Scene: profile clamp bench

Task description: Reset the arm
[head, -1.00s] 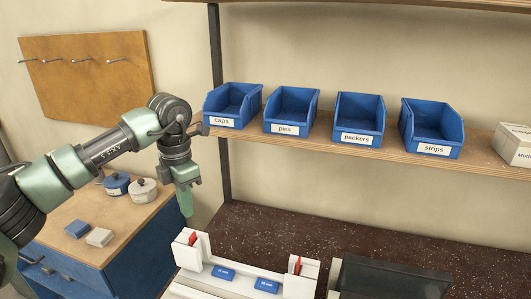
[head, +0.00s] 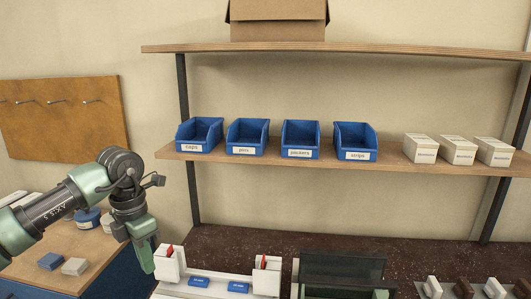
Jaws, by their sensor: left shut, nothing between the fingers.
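My left arm comes in from the left in the head view. Its gripper (head: 148,262) hangs pointing down, shut and empty, beside the left end of the white clamp fixture (head: 218,281). The fixture has a white upright block with a red part at each end, and two small blue blocks (head: 238,287) lie between them. I cannot tell from this view how far the gripper is from the fixture. My right gripper is not in view.
A wooden shelf (head: 390,162) holds blue bins labelled caps (head: 199,135), pins (head: 247,137), packers (head: 300,139) and strips (head: 355,141), plus white boxes (head: 458,150). A dark tray (head: 342,267) and small clamp pieces stand on the speckled bench (head: 420,256). A side cabinet (head: 75,250) is at left.

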